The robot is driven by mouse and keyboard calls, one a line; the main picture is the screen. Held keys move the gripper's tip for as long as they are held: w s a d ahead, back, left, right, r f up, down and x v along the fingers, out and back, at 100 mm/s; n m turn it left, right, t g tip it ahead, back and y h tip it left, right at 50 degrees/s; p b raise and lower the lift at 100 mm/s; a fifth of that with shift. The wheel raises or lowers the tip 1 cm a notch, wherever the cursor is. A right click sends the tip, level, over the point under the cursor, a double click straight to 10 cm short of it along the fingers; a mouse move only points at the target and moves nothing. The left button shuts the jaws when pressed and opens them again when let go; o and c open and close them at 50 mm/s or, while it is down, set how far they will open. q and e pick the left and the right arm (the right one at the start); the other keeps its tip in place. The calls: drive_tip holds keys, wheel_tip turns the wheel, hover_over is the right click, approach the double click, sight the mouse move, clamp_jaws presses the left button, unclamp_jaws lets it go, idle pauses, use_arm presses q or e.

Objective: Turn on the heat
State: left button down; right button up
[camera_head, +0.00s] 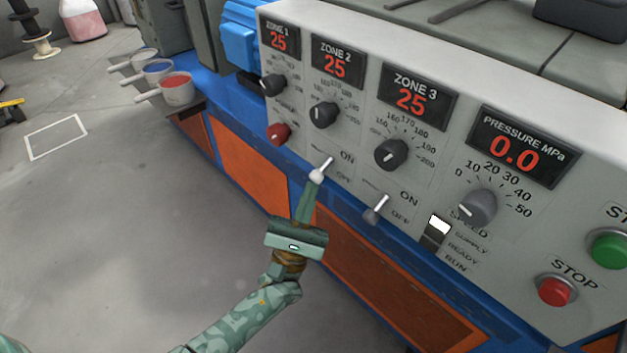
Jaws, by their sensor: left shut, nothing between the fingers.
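The control panel (445,85) of a blue and orange machine fills the right side. A small toggle switch (324,167) with ON and OFF labels sits below the zone 2 dial. A second toggle switch (377,208), also labelled ON and OFF, sits to its lower right. I cannot tell for sure which way either lever is set. My left gripper (311,187) is shut and empty, its fingertips at the lower end of the first toggle; contact is unclear. The zone 1 (278,40), zone 2 (336,65) and zone 3 (411,101) displays each read 25. My right gripper is not in view.
Cups (177,90) stand at upper left. The grey floor (110,220) is open at left.

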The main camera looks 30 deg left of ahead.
sight(324, 169)
use_arm(q)
drive_tip(key=shift+w+r+y, duration=0.3)
drive_tip(key=shift+w+r, duration=0.65)
drive_tip(key=shift+r, duration=0.15)
drive_tip(key=shift+r, duration=0.1)
